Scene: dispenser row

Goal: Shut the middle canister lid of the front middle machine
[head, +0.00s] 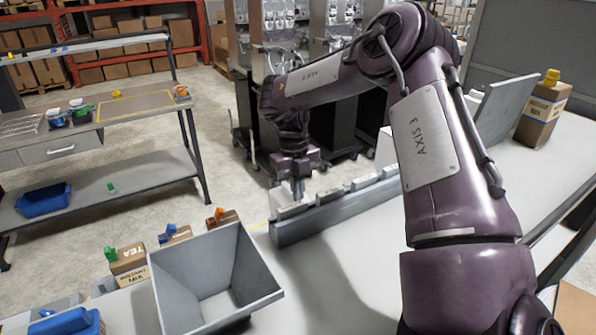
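My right arm comes in from the lower right and reaches across the view. Its gripper (298,190) points down at the left end of a long grey unit (325,219) at the far edge of the white worktop. Several pale, lid-like pieces (333,195) sit in a row along the top of this unit. The fingers are small and look close together; I cannot tell if they are open or touch a lid. Tall dispenser machines (335,30) stand behind, partly hidden by my arm. I cannot make out which lid is the middle canister's. My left gripper is not in view.
A grey open bin (215,280) stands at the worktop's front left, with small boxes (127,262) beside it. A box with a yellow top (540,110) stands at the right. A shelved bench (95,130) stands at the left across open floor.

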